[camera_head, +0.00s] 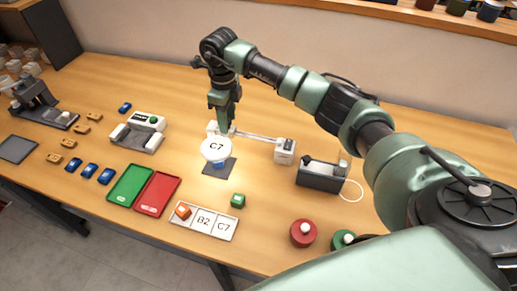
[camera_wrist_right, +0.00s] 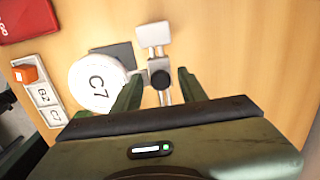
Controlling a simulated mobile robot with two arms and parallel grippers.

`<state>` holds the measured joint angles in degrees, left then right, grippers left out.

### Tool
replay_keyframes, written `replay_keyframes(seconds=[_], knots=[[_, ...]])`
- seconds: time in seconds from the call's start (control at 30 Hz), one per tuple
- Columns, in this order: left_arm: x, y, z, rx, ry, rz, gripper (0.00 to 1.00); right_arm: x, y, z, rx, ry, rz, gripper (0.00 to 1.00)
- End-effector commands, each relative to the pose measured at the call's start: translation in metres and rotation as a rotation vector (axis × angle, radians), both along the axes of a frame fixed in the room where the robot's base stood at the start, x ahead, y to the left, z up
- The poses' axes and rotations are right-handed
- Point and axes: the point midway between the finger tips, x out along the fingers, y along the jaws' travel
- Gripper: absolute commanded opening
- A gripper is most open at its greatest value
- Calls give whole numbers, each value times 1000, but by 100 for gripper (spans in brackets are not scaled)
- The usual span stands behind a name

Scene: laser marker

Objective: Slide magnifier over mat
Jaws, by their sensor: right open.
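The magnifier's round white lens (camera_head: 215,149) shows a large "C7" and hangs over the back part of the dark grey mat (camera_head: 220,172). A blue block (camera_head: 219,165) shows at the lens's front edge. The lens is joined to a thin arm (camera_head: 258,137) with a white base (camera_head: 285,150) on its right. My right gripper (camera_head: 222,128) points down just behind the lens. In the right wrist view its open fingers (camera_wrist_right: 159,74) stand either side of a black knob (camera_wrist_right: 160,80) beside the lens (camera_wrist_right: 98,84). I cannot tell whether they touch it. My left gripper is out of view.
A green tray (camera_head: 130,185) and a red tray (camera_head: 157,194) lie to the left. A labelled rack (camera_head: 203,222) holding an orange block (camera_head: 183,210) is in front, near a green block (camera_head: 238,200). A dark box (camera_head: 321,178) stands to the right.

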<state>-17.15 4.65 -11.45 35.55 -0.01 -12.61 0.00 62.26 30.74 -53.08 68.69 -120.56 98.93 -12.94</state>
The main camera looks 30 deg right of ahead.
Motion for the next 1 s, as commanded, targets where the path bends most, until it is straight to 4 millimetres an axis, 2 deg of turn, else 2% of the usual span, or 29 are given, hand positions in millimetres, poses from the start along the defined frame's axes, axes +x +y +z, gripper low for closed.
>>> replay_keyframes(seconds=[0.03, 0.27, 1.0], knots=[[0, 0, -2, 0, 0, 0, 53, -8, -1, -17, -10, 29, -2, 47], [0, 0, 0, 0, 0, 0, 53, -8, -1, -14, -9, 29, -2, 47], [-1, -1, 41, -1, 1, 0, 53, -6, 0, 60, -4, 19, 1, 47]])
